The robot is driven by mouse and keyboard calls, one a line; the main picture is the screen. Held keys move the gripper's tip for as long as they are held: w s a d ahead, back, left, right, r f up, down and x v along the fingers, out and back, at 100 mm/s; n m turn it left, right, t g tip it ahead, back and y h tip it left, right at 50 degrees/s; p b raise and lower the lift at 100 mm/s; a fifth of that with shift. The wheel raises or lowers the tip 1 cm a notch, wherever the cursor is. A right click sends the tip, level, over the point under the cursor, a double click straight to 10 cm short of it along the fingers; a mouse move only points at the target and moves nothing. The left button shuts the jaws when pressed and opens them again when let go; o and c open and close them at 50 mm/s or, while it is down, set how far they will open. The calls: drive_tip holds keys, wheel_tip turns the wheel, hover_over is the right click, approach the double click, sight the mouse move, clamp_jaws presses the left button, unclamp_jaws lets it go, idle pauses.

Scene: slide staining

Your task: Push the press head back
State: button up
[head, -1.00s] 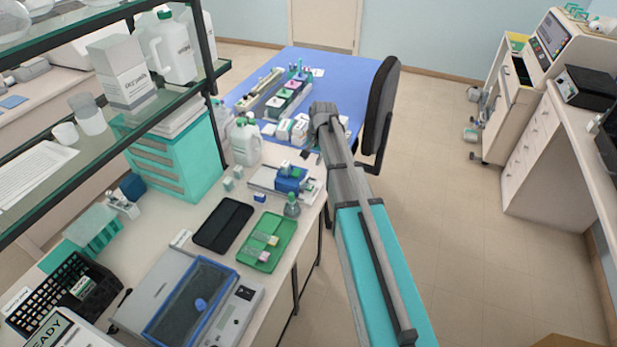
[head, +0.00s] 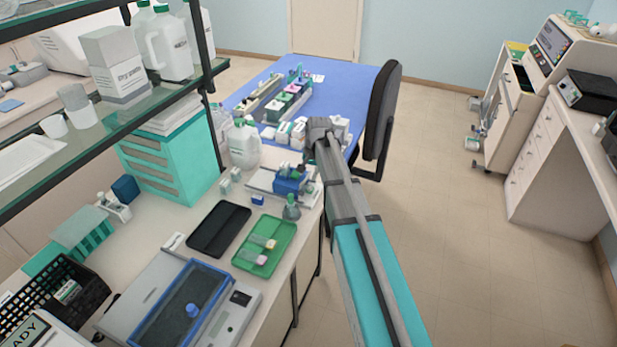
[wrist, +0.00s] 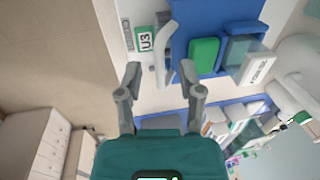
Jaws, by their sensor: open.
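The press is a small blue device on a pale base (head: 262,181), near the far right edge of the bench in the head view. A "U3" label (wrist: 145,40) is on the pale base. I cannot tell for sure which part is the press head. My gripper (wrist: 160,82) is open and empty, its fingertips pointing at the bar and blue body, apparently just short of them.
A green-capped bottle (head: 291,208) stands just in front of the press. A white jug (head: 243,145) stands behind it. A dark tray (head: 219,229) and a green tray (head: 264,245) lie nearer. A chair (head: 382,115) stands by the blue table (head: 345,78).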

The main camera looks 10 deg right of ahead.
drive_tip(key=shift+f, duration=0.15)
clamp_jaws()
idle(0.4)
